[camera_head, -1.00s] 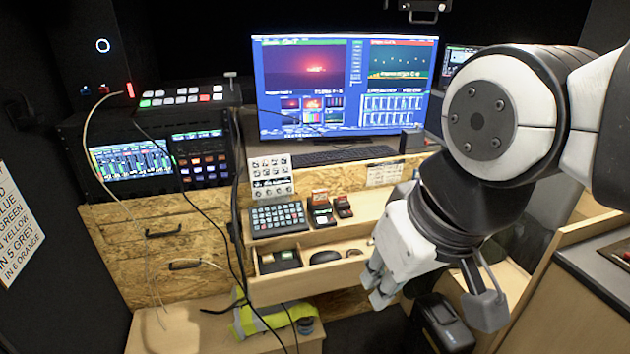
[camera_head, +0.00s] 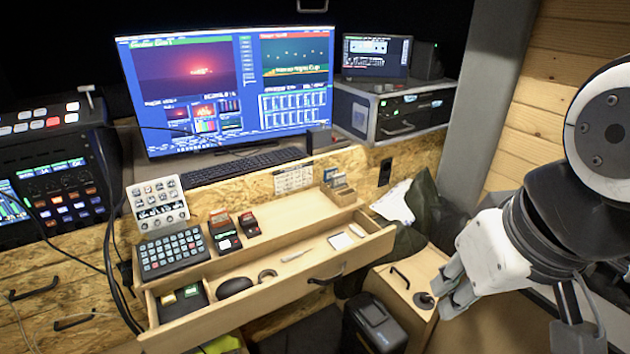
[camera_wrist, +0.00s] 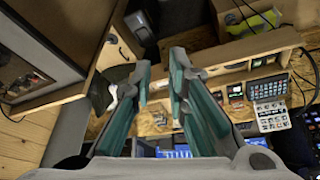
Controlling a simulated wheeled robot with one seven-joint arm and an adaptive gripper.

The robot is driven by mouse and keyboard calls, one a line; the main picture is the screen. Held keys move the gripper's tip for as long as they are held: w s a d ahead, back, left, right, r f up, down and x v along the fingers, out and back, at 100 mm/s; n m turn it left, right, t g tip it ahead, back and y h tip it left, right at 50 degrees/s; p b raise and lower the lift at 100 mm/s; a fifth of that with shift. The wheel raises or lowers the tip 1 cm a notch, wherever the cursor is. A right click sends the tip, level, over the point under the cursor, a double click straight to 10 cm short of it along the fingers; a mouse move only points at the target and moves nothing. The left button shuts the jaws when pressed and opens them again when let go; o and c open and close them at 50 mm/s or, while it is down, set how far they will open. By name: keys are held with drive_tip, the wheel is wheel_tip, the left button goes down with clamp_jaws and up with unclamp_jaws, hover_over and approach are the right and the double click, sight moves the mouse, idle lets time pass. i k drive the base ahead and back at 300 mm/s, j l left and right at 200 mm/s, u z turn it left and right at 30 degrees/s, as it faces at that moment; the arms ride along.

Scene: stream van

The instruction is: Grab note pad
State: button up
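A small white flat square (camera_head: 341,240), which looks like the note pad, lies in the right part of the open wooden drawer (camera_head: 335,268). A thin pale item lies left of it and another to its right. My gripper (camera_head: 447,293) is to the right of the drawer and apart from it in the head view. In the wrist view my gripper (camera_wrist: 160,72) has its two fingers apart with nothing held between them. I cannot make out the pad in the wrist view.
The drawer also holds a black mouse-like item (camera_head: 234,287) and a black tray (camera_head: 182,302) at left. A keypad (camera_head: 173,252) stands on the shelf above. A black bin (camera_head: 375,322) and a wooden cabinet (camera_head: 405,290) stand below, right of the drawer.

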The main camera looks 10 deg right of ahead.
sight(339, 242)
drive_tip(key=i+j+u, duration=0.15)
drive_tip(key=i+j, duration=0.6)
